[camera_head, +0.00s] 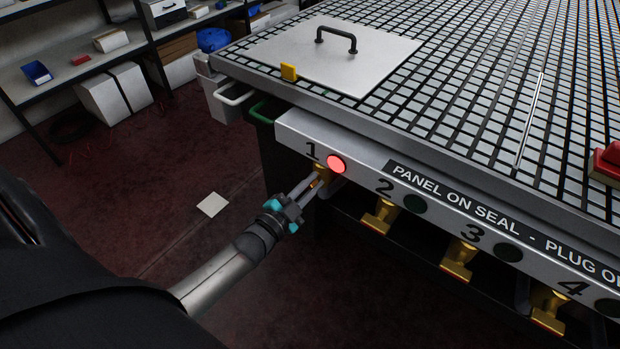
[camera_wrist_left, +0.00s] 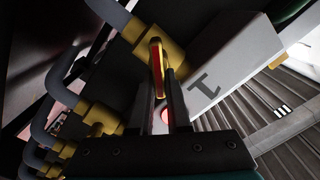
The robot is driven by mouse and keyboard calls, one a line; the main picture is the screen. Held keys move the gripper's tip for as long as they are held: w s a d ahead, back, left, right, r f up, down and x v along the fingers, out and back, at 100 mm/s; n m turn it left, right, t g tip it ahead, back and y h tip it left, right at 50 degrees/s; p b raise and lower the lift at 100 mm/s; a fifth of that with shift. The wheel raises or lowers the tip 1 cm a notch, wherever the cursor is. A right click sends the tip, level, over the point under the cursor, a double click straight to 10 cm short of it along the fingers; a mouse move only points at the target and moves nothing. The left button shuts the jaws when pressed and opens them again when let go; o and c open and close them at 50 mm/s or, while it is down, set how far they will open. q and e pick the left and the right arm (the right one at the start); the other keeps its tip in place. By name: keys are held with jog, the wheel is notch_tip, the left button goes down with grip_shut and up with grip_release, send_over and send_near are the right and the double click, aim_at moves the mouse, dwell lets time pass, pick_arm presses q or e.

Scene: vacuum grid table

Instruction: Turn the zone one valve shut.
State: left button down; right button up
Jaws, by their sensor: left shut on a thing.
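The zone one valve (camera_head: 322,172) is a yellow valve under the table's front edge, below the black number 1. A round lamp (camera_head: 337,164) beside that number glows red. My left gripper (camera_head: 313,182) reaches up to the valve from the front left. In the left wrist view, the fingers (camera_wrist_left: 160,95) are shut on the valve's handle (camera_wrist_left: 157,65), which shows yellow with a red face between them. The yellow valve body (camera_wrist_left: 150,45) sits behind, joined to a grey pipe. The fingers hide part of the valve in the head view. My right gripper is not in view.
Yellow valves two (camera_head: 381,217), three (camera_head: 458,260) and four (camera_head: 548,311) hang along the same edge, beside dark lamps. A white panel (camera_head: 330,58) with a black handle lies on the grid table (camera_head: 460,90), a yellow block (camera_head: 289,72) at its edge. Floor at left is mostly clear.

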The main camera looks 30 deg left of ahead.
pick_arm(q)
jog(key=m, duration=0.3)
jog(key=shift+d+f, duration=0.2)
jog(key=shift+f+m, duration=0.1)
jog(key=shift+m, duration=0.8)
jog(key=m, duration=0.3)
jog(key=shift+d+f, duration=0.15)
jog(key=shift+f, duration=0.15)
jog(key=shift+f+m+b, duration=0.1)
jog(key=shift+m+b, duration=0.2)
jog(key=shift+m, duration=0.4)
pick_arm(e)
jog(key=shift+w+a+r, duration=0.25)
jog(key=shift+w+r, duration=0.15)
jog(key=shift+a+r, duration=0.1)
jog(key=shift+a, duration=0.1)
pick_arm(q)
jog(key=c, duration=0.9)
grip_release()
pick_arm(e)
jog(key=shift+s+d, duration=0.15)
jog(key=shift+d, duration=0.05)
